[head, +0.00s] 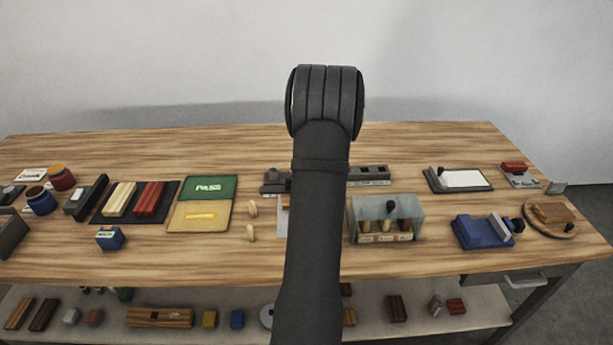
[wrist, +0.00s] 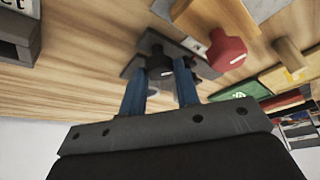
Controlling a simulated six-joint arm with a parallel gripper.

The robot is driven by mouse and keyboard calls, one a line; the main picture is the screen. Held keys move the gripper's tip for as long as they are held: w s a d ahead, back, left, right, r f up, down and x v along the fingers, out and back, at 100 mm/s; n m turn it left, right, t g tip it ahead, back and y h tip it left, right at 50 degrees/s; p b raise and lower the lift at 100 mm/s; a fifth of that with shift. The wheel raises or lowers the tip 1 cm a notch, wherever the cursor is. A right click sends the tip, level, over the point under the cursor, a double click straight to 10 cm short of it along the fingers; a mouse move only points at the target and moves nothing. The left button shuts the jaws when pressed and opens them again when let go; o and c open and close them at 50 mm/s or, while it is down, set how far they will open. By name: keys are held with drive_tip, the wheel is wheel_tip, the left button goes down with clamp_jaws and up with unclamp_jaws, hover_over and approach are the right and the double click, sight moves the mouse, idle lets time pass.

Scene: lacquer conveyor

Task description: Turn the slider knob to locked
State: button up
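In the wrist view, my gripper (wrist: 161,78) has its two blue fingers apart. A black round knob (wrist: 158,66) with a small pale mark lies between or just beyond the fingertips; I cannot tell if they touch it. The knob sits on a dark plate (wrist: 150,42) on the wooden table. In the head view, my arm hides the gripper and the middle of a long dark rail-like fixture; its right part (head: 370,176) shows beside the arm. I cannot read a locked mark.
In the wrist view, a red-ended stamp-like piece (wrist: 226,50) lies close by the knob. In the head view, a clear box with wooden-handled stamps (head: 418,222) stands front right. A green PASS pad (head: 208,188) lies left. Bare table (head: 430,150) shows at the back.

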drive_tip(key=shift+m, duration=0.3)
drive_tip(key=m, duration=0.2)
drive_tip(key=m+t+h, duration=0.1)
drive_tip(key=m, duration=0.1)
drive_tip(key=shift+s+a+m, duration=0.15)
drive_tip(key=shift+a+m, duration=0.05)
drive_tip(key=shift+m, duration=0.1)
drive_tip(key=shift+a+m+t+h, duration=0.15)
drive_tip(key=shift+m+h, duration=0.4)
drive_tip(key=shift+m, duration=0.6)
drive_tip(key=shift+m+t+h, duration=0.25)
drive_tip(key=shift+m+h, duration=0.3)
drive_tip(key=shift+m, duration=0.6)
drive_tip(key=o, duration=1)
drive_tip(key=v, duration=1.7)
drive_tip(key=shift+a+r, duration=0.15)
drive_tip(key=shift+r, duration=0.15)
drive_tip(key=shift+f, duration=0.1)
